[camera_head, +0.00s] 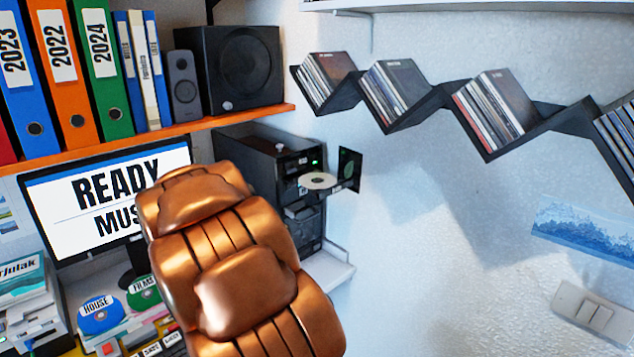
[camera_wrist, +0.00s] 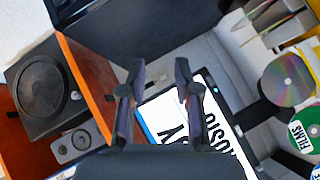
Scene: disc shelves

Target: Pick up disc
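Several discs are in view. A plain silvery disc (camera_head: 318,180) lies on the open tray of the black computer tower (camera_head: 270,165). A blue disc marked HOUSE (camera_head: 100,315) and a green disc marked FILMS (camera_head: 143,292) stand tilted on the desk at lower left. In the wrist view, a shiny rainbow disc (camera_wrist: 288,78) shows at right, above the green FILMS disc (camera_wrist: 305,130). My gripper (camera_wrist: 160,78) is open, with nothing between its fingers, over the monitor's edge and away from the discs. My arm hides it in the head view.
The monitor (camera_head: 95,200) reads READY and part of another word. An orange shelf (camera_head: 150,138) holds binders and a speaker (camera_head: 240,65). A dark zigzag wall shelf (camera_head: 440,98) holds several disc cases.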

